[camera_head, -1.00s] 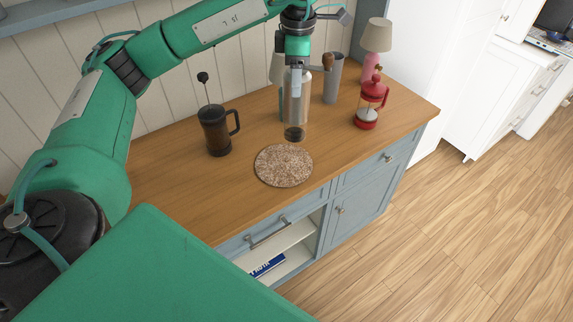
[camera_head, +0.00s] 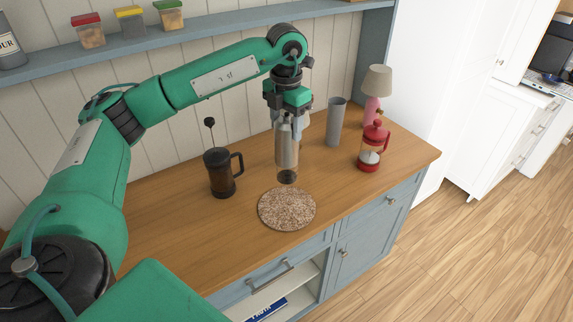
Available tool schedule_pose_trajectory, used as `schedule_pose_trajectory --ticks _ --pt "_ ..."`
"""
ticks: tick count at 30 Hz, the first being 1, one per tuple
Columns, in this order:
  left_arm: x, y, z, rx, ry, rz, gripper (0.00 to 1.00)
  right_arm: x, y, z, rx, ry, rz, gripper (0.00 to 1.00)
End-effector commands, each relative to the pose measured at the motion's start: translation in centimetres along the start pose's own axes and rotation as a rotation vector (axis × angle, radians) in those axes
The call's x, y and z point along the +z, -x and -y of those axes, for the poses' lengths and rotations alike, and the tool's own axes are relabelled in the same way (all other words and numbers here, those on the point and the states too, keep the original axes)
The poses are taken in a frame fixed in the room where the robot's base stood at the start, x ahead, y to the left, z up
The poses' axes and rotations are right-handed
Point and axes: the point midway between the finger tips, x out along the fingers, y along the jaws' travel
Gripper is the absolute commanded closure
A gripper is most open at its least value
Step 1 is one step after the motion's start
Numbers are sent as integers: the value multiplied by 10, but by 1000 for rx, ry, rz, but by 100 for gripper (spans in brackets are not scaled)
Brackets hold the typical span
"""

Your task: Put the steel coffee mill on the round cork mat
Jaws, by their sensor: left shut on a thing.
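The steel coffee mill (camera_head: 287,150) is a tall silver cylinder with a dark lower part, and it is upright. My left gripper (camera_head: 285,118) points down and is shut on the mill's upper part. The round cork mat (camera_head: 287,210) lies flat and bare on the wooden counter. In the picture the mill's base shows just above the mat's far edge; I cannot tell how high it is over the counter. My right gripper is not in view.
A dark French press (camera_head: 220,175) stands left of the mill. A grey tumbler (camera_head: 335,122), a red French press (camera_head: 372,150) and a pink lamp (camera_head: 375,95) stand to the right. A shelf (camera_head: 120,48) with jars runs along the wall. The counter (camera_head: 165,235) left of the mat is clear.

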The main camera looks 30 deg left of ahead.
Motion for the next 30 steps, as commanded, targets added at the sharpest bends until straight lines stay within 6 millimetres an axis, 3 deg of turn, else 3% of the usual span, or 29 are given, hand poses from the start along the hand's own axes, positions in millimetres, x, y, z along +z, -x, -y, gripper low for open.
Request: schedule_pose_trajectory --ticks 6,9,22,30 --pt "-1 -52 0 -1 -1 -3 92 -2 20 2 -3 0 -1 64" --pt "-1 -68 0 -1 -2 -2 92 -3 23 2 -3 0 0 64" --pt "0 -117 1 -1 -3 -1 92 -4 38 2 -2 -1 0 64" --pt "0 -122 1 -1 -3 2 92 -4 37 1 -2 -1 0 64"
